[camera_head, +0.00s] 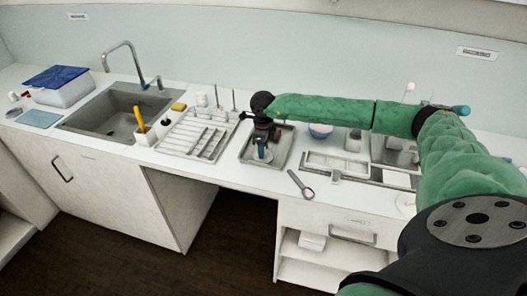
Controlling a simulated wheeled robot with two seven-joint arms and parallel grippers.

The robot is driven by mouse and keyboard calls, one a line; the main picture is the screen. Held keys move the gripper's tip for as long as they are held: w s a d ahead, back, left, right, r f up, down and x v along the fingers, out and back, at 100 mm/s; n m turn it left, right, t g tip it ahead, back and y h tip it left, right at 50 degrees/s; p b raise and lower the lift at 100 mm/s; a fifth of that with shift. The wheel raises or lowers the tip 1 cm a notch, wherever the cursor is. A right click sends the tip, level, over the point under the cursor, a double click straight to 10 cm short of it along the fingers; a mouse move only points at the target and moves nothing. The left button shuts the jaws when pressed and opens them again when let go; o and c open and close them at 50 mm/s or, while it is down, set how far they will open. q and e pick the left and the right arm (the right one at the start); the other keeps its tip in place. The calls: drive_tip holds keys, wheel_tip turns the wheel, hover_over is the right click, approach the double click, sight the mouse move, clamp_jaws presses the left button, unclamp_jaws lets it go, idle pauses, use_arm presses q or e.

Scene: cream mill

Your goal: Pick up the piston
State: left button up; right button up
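My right arm, in a green sleeve, reaches in from the right. Its gripper (261,138) points down over a grey metal tray (280,157) on the counter. Just below the fingers a small upright piece with a pale and bluish body (264,154) stands in the tray; it may be the piston, but it is too small and too covered to be sure. I cannot tell whether the fingers touch it or are closed on it. My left gripper is out of view.
A white drying rack (190,136) with upright rods stands left of the tray, then a sink (105,118) with a tap. A round-ended tool (300,184) lies at the counter's front edge.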

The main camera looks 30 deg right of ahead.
drive_tip(key=shift+f, duration=0.1)
drive_tip(key=c, duration=0.5)
clamp_jaws()
